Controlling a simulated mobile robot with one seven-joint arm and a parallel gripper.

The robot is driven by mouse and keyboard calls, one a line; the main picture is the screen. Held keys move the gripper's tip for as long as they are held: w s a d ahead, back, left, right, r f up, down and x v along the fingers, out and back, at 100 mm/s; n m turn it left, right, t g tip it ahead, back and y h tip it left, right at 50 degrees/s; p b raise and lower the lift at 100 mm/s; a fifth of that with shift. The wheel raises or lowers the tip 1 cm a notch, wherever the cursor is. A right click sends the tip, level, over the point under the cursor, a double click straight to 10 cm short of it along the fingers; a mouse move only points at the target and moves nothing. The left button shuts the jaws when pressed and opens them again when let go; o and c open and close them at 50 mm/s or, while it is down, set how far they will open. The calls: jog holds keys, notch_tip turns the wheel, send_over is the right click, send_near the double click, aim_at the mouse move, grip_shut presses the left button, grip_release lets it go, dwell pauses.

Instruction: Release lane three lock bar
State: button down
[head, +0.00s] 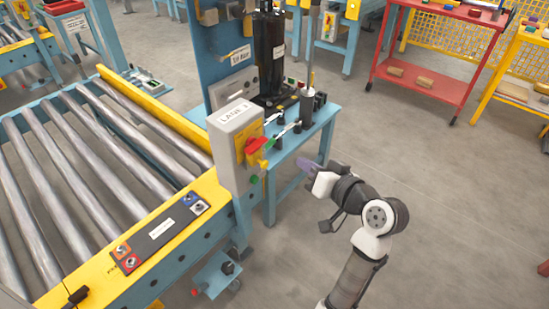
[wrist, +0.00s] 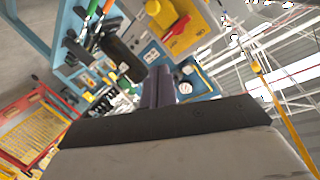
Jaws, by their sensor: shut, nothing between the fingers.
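My gripper (head: 304,167) is shut and empty, right of the box and apart from the handle. Its purple fingers show in the wrist view (wrist: 158,88).
A blue bench (head: 318,118) with a black cylinder (head: 269,55) and small fittings stands behind the box. The roller conveyor (head: 70,190) has a button panel (head: 160,235) on its yellow front beam. A red cart (head: 425,85) stands back right.

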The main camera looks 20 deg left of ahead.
jog(key=shift+a, duration=0.1)
jog(key=p, duration=0.2)
send_near(260, 158)
jog(key=w+a+r, duration=0.2)
jog(key=w+r, duration=0.2)
jog(key=w, duration=0.1)
jog(key=f, duration=0.1)
jog(key=s+f, duration=0.1)
jog(key=a+f, duration=0.1)
jog(key=shift+s+f, duration=0.2)
jog(key=shift+s, duration=0.05)
notch_tip(260, 158, down, 4)
jog(key=shift+r+b, duration=0.2)
jog(key=shift+b, duration=1)
